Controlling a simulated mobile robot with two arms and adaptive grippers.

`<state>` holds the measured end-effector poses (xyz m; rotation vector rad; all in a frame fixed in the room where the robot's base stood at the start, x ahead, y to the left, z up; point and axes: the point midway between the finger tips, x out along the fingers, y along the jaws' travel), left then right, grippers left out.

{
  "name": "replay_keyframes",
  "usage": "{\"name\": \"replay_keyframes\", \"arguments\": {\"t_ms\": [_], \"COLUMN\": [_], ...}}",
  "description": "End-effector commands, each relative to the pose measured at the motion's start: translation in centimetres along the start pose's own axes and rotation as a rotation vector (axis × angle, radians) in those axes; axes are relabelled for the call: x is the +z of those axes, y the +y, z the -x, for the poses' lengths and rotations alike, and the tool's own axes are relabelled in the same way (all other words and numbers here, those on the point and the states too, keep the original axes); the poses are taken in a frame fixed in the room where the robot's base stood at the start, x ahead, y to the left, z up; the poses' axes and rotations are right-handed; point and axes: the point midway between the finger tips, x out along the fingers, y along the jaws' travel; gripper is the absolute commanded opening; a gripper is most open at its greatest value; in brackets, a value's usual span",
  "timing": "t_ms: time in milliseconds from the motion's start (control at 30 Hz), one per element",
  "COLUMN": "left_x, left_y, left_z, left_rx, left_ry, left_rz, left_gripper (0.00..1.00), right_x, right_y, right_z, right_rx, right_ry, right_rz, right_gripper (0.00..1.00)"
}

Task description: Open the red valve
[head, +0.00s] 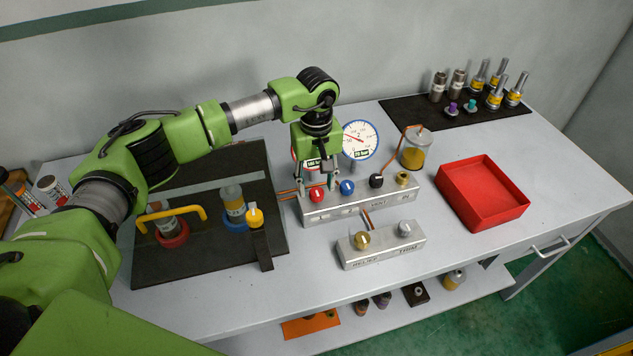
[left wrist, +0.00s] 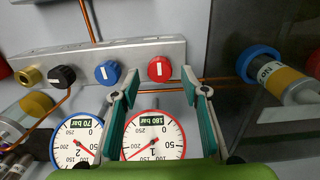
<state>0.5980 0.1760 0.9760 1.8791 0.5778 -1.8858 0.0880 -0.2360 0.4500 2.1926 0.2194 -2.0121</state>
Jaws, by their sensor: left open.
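The red valve (head: 317,196) is a round red knob with a white line, at the left end of the grey valve block (head: 345,207). It also shows in the left wrist view (left wrist: 160,69), its white line nearly upright there. My left gripper (head: 317,184) points down over the red valve. In the left wrist view my left gripper (left wrist: 162,82) is open, with a fingertip on each side of the red knob in the picture. I cannot tell whether the fingers touch it. The red-rimmed gauge (left wrist: 153,140) is partly hidden by the gripper. My right gripper is not in view.
Next to the red valve are a blue knob (head: 347,187) and a black knob (head: 376,181). A blue-rimmed gauge (head: 360,140) stands behind. A smaller block (head: 381,246) sits in front. A red tray (head: 483,192) lies right, a dark mat (head: 200,262) left.

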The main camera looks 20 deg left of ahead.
Motion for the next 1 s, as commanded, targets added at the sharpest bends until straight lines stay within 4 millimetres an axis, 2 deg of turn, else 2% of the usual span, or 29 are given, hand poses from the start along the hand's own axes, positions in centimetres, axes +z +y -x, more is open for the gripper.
{"name": "replay_keyframes", "arguments": {"t_ms": [133, 467, 500, 633, 1000], "left_x": [0.0, 0.0, 0.0, 0.0, 0.0], "left_y": [0.0, 0.1, 0.1, 0.1, 0.0], "left_z": [-1.4, -1.9, -1.9, -1.9, -2.0], "left_rx": [-0.001, 0.001, 0.001, 0.001, 0.001], "left_ry": [-0.001, 0.001, 0.001, 0.001, 0.001], "left_rz": [-0.001, -0.002, -0.001, -0.001, 0.028], "left_gripper": [0.41, 0.41, 0.39, 0.05, 0.03], "right_x": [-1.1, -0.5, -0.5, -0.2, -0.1], "right_y": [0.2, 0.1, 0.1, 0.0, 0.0], "right_z": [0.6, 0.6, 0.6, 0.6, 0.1], "right_rx": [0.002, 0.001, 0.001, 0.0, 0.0], "right_ry": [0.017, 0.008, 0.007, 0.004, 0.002], "right_rz": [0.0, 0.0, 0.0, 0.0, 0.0], "right_gripper": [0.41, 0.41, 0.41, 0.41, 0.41]}}
